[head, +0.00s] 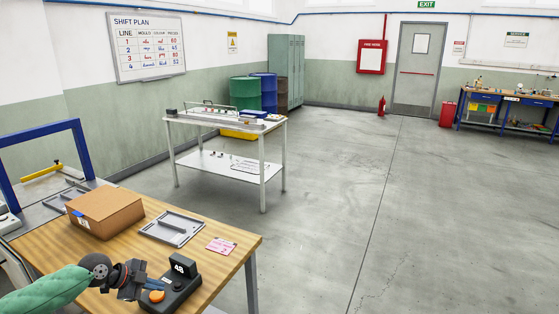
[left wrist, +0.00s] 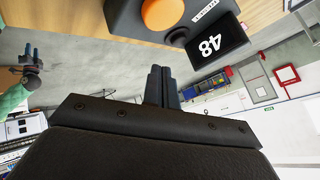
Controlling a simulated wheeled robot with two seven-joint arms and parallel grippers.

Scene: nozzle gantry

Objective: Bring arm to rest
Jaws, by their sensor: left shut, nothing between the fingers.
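My left arm in its green sleeve comes in at the bottom left of the head view. Its gripper (head: 152,284) is shut and empty, just left of a dark box (head: 178,285) with an orange button and a display reading 48. The left wrist view shows the two fingers (left wrist: 161,84) together, with the box (left wrist: 150,25) close by. I cannot tell whether they touch it. My other gripper (left wrist: 32,57) is small at the left of the left wrist view; its opening is too small to judge. It is not in the head view.
The wooden table (head: 225,248) also holds a cardboard box (head: 105,212), a grey tray (head: 172,228) and a pink card (head: 221,245). A blue frame (head: 80,150) stands at the left. A white table (head: 225,175) stands farther back. The floor to the right is clear.

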